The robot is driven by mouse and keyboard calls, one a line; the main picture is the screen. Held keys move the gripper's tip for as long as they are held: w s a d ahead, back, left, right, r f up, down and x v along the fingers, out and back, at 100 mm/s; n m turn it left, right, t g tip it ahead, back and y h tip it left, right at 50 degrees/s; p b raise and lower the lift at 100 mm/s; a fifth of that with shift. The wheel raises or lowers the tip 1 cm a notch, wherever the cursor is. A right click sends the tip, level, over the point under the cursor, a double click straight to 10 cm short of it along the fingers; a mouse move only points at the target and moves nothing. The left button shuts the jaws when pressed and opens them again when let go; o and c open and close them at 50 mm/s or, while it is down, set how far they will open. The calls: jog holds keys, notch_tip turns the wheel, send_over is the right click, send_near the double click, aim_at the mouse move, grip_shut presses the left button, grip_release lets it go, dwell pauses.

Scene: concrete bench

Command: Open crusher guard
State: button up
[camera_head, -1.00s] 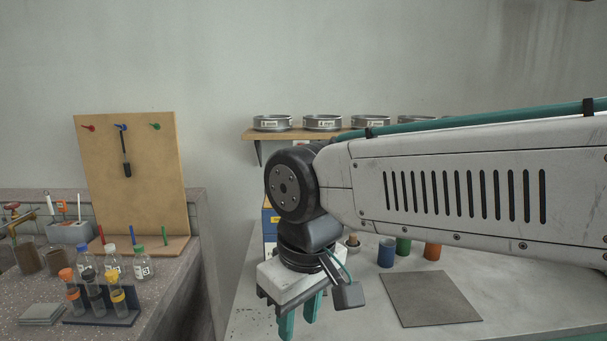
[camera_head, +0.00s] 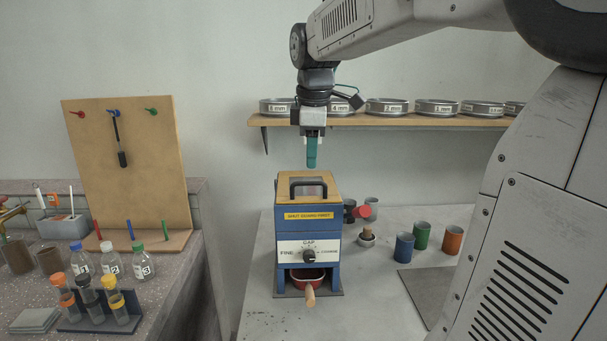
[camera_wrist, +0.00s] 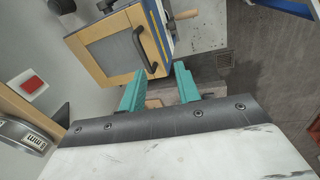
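The crusher (camera_head: 338,222) is a blue box on the bench with a yellow "SHUT DURING FIRST"-like label, partly hard to read. Its guard (camera_head: 329,182), a tan frame with a clear window, lies down over the top. A black bar handle (camera_head: 308,184) stands at the guard's front edge. In the wrist view, the guard (camera_wrist: 92,65) and its handle (camera_wrist: 143,50) show just beyond the fingers. My gripper (camera_head: 312,166) points down above the guard, apart from it. Its teal fingers (camera_wrist: 157,70) are spread with nothing between them.
A shelf (camera_head: 400,121) with several sieves runs behind my gripper. A red tray (camera_head: 308,275) sits in the crusher's bottom opening. Blue, green and orange cups (camera_head: 404,247) stand to the right. Several bottles and a tube rack (camera_head: 98,318) stand on the left bench.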

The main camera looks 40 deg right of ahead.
aim_at(313, 183)
jog(key=shift+n, duration=0.6)
jog(key=w+d+f, duration=0.1)
jog(key=f, duration=0.1)
jog(key=w+d+f, duration=0.1)
jog(key=f, duration=0.1)
jog(key=w+d+f, duration=0.1)
jog(key=f, duration=0.2)
jog(key=shift+w+d, duration=0.1)
jog(key=shift+w, duration=0.1)
grip_shut()
